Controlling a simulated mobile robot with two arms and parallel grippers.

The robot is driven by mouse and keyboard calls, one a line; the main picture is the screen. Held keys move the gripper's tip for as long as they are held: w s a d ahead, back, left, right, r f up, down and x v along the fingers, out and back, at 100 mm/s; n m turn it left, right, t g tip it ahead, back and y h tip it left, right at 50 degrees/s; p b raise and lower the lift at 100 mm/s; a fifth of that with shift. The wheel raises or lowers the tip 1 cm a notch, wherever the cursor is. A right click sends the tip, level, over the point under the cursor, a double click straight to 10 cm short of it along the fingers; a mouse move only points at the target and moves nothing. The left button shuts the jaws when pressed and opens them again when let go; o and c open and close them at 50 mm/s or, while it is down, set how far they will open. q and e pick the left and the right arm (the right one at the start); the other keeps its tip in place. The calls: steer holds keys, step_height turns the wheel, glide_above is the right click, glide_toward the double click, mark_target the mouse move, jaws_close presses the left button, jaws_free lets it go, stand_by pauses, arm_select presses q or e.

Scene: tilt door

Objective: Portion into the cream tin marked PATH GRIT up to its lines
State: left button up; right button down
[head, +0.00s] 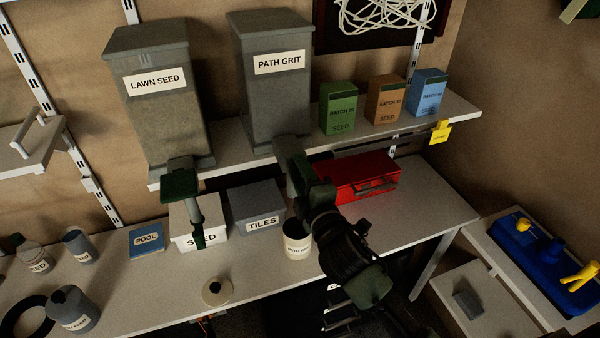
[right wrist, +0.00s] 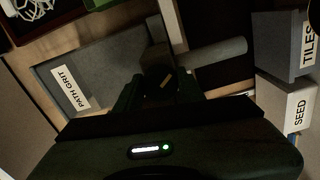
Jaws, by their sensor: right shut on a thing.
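The grey PATH GRIT hopper (head: 272,100) stands on the upper shelf; it also shows in the right wrist view (right wrist: 90,65). A grey tube (head: 293,183) comes down from its front outlet and shows in the right wrist view (right wrist: 212,53). The cream tin (head: 297,247) stands on the bench below the tube, its label partly readable. Its inside and lines cannot be made out. My right gripper (head: 303,168) is at the hopper's outlet, shut on what looks like the outlet's handle (right wrist: 158,68), which is mostly hidden. No left gripper is in view.
A LAWN SEED hopper (head: 160,115) with a green-handled outlet stands left. Below are a white SEED box (head: 188,222), a grey TILES box (head: 250,205) and a red box (head: 355,172). A tape roll (head: 217,292) lies at the bench front. The bench right of the tin is partly clear.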

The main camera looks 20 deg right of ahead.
steer(key=m, duration=0.3)
steer(key=shift+m, duration=0.3)
steer(key=shift+m+p, duration=0.4)
steer(key=shift+m, duration=1.2)
steer(key=shift+f, duration=0.1)
steer(key=c, duration=0.9)
jaws_free()
steer(key=s+b, duration=0.2)
steer(key=s, duration=0.5)
steer(key=shift+s+d, duration=0.15)
steer(key=shift+s, duration=0.25)
